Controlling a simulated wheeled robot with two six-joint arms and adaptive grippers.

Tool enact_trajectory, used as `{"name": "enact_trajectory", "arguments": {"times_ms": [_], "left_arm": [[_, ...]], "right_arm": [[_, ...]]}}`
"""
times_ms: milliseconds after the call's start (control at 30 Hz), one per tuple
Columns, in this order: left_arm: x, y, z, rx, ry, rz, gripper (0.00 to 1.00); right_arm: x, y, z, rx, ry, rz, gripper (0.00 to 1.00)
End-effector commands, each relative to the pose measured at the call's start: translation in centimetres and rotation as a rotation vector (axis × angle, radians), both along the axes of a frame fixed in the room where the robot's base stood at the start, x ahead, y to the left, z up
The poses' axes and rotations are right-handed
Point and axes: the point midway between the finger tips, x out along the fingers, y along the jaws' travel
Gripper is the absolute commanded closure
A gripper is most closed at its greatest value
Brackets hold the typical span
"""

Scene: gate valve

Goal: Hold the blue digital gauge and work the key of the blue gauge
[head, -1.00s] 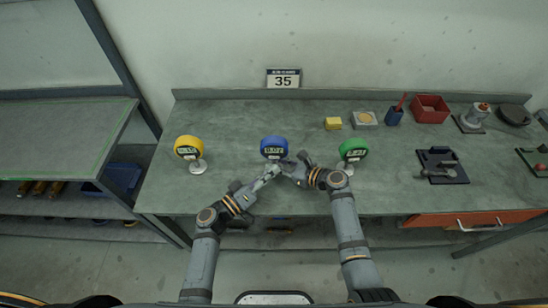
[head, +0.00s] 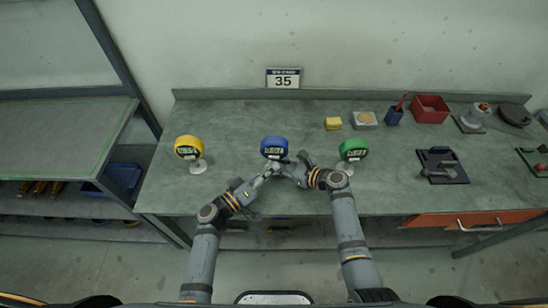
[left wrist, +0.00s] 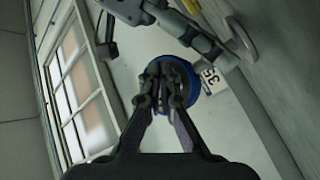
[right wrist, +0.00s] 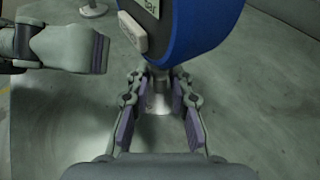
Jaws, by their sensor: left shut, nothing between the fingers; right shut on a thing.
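The blue digital gauge (head: 274,146) stands upright on the bench, its display facing me. Its thick blue rim (right wrist: 205,30) and pale raised key (right wrist: 132,32) show in the right wrist view. My right gripper (right wrist: 158,92) is shut on the gauge's stem (right wrist: 158,100), below the body. My left gripper (left wrist: 167,72) is shut and empty in front of the gauge, covering most of its face in the left wrist view. In the right wrist view the left fingertips (right wrist: 100,52) are beside the key, with a visible gap between them.
A yellow gauge (head: 188,148) stands to the left and a green gauge (head: 353,149) to the right, close by my right arm. A sign (head: 283,78) stands behind.

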Motion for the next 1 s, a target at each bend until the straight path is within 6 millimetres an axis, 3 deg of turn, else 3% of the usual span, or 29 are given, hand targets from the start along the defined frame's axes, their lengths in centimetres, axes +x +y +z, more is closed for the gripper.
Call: {"name": "enact_trajectory", "arguments": {"times_ms": [1000], "left_arm": [[0.84, -0.01, 0.01, 0.0, 0.0, 0.0, 1.0]], "right_arm": [[0.03, 0.01, 0.05, 0.001, -0.001, 0.0, 0.97]]}}
